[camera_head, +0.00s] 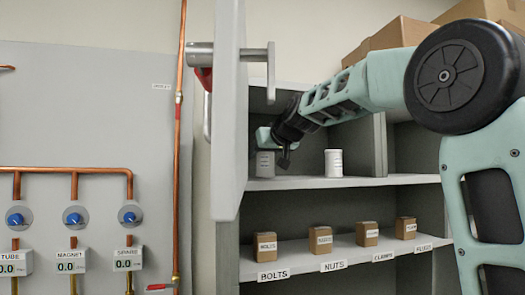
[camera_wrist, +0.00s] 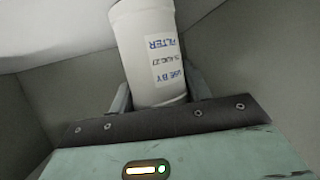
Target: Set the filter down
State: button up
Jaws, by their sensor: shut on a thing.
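The filter (camera_wrist: 140,45) is a white cylinder with a label reading "FILTER" and "USE BY", shown upside down in the wrist view. My gripper (camera_wrist: 158,95) is shut on it, with one finger at each side. In the head view my gripper (camera_head: 271,140) reaches into the upper shelf compartment, and the filter (camera_head: 265,164) shows below it as a pale cylinder near the shelf (camera_head: 310,182). I cannot tell whether its base touches the shelf.
A second white canister (camera_head: 333,163) stands on the same shelf, to the right. A grey door panel (camera_head: 229,110) stands close on the left. Small boxes (camera_head: 320,240) line the lower shelf, and cardboard boxes (camera_head: 400,33) sit on top. The shelf between the canisters is clear.

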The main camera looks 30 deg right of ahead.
jog(key=shift+f, duration=0.1)
jog(key=shift+f+b, duration=0.2)
jog(key=shift+b, duration=0.1)
jog(key=o, duration=1.1)
jog(key=shift+c, duration=0.2)
jog(key=shift+r, duration=0.1)
jog(key=shift+r, duration=0.1)
jog(key=shift+s+r, duration=0.1)
jog(key=d+b+v, duration=0.1)
jog(key=b+v, duration=0.3)
jog(key=v, duration=0.7)
jog(key=shift+s+a, duration=0.35)
jog(key=shift+a, duration=0.15)
